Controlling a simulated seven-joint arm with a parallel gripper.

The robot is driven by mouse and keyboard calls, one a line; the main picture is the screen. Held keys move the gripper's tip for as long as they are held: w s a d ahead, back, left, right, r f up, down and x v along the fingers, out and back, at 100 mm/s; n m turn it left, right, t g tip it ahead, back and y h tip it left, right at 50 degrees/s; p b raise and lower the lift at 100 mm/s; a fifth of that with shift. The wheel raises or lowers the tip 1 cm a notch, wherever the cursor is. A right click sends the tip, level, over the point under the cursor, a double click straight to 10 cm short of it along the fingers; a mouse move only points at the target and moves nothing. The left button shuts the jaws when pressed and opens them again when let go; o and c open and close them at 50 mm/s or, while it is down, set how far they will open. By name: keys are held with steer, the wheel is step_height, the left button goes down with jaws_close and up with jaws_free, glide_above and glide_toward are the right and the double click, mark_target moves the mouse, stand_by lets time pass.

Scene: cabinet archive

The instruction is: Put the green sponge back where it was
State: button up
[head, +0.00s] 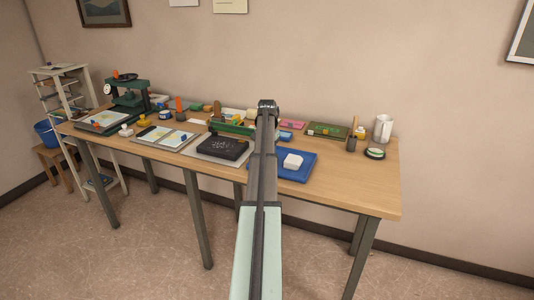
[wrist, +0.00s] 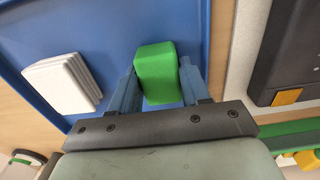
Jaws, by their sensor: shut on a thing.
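A green sponge (wrist: 156,75) sits between the two blue fingers of my gripper (wrist: 158,68), which is shut on it, in the wrist view. The sponge is over the blue tray (wrist: 110,30); I cannot tell whether it touches the tray. The tray also shows in the head view (head: 300,178), on the table right of my arm. In the head view my arm hides the sponge and the fingers.
A black slab (head: 222,148) on a grey mat lies left of the tray. A green frame (head: 232,128) stands behind it. The table's front right is clear.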

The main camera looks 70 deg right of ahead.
steer(key=o, duration=1)
steer(key=shift+r, duration=0.1)
step_height(320, 180, up, 12)
steer(key=shift+r, duration=0.1)
